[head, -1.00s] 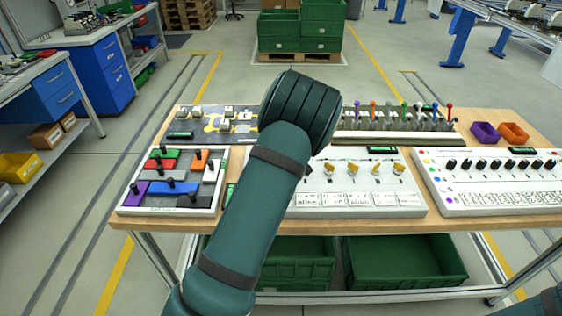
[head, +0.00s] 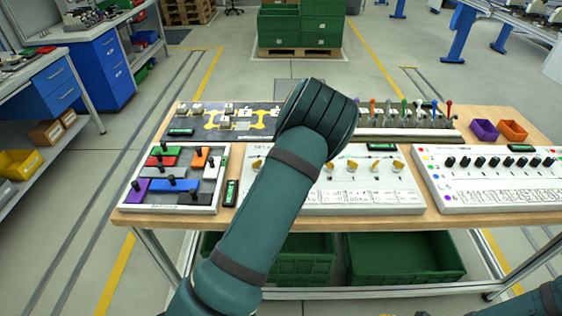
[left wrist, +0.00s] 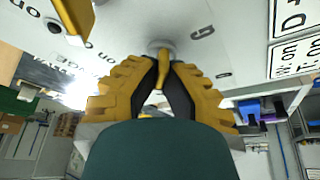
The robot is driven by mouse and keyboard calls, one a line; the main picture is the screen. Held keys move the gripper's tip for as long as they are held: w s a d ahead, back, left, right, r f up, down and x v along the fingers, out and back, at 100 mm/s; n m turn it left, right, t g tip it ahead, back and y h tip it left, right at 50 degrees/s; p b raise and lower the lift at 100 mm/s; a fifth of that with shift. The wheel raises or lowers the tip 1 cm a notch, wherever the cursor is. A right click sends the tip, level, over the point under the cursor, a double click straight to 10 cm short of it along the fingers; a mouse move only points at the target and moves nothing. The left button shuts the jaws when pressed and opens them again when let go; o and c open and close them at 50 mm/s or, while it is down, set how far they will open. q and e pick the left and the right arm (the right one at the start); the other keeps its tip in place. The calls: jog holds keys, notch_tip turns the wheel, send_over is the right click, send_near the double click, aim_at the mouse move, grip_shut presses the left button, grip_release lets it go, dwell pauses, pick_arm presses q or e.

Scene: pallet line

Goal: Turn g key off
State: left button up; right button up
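The white key panel (head: 412,183) lies on the wooden table in the head view, with a row of yellow keys along it. My left arm covers part of the panel, and my left gripper is hidden behind it there. In the left wrist view my left gripper (left wrist: 162,62) points at the panel, its dark fingertips on either side of a yellow key (left wrist: 158,82). The gap is narrow; I cannot tell whether both fingers press on the key.
A board of coloured sliders (head: 182,160) lies left of the panel and a white knob panel (head: 480,185) right of it. Behind stands a rack of coloured levers (head: 410,130). Purple (head: 484,130) and orange (head: 513,130) bins stand at the back right.

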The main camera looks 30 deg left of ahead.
pick_arm(q)
jog(key=o, duration=0.5)
jog(key=shift+f, duration=0.15)
jog(key=shift+c, duration=0.2)
jog(key=v, duration=1.2)
